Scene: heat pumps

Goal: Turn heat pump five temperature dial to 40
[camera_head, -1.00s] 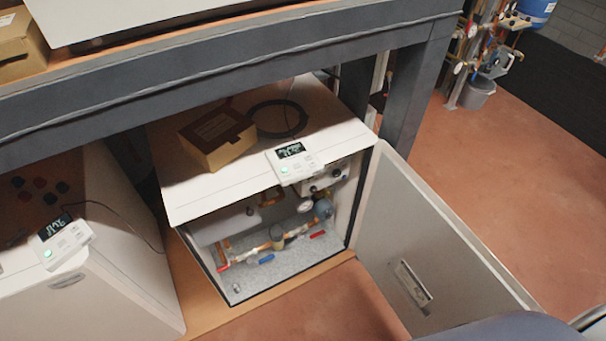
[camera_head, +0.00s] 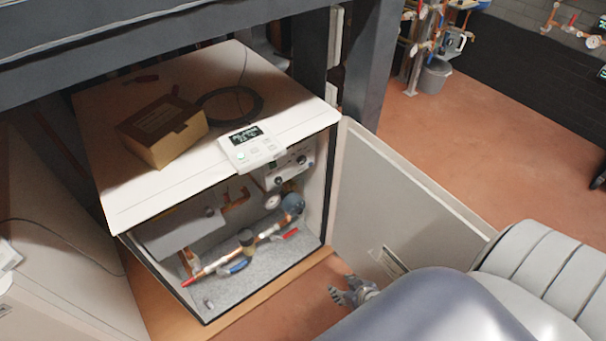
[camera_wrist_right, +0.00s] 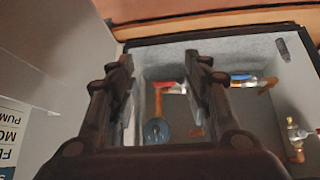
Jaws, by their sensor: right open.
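The heat pump (camera_head: 205,75) is a white cabinet with its front door (camera_head: 400,195) swung open to the right. Inside, a small control panel (camera_head: 288,170) with dark dials sits at the upper right, under the top. The dial's numbers are too small to read. My right gripper (camera_head: 342,292) is low in front of the opening, beside the open door, apart from the panel. In the right wrist view my right gripper (camera_wrist_right: 157,62) is open and empty, facing the cabinet's interior, which appears upside down. My left gripper is not in view.
A white controller (camera_head: 250,147) with a lit display, a cardboard box (camera_head: 162,130) and a coiled black cable (camera_head: 230,104) lie on the cabinet top. Copper pipes, a red valve handle (camera_head: 291,234) and a blue one (camera_head: 236,266) are inside. Another cabinet (camera_head: 60,255) stands left.

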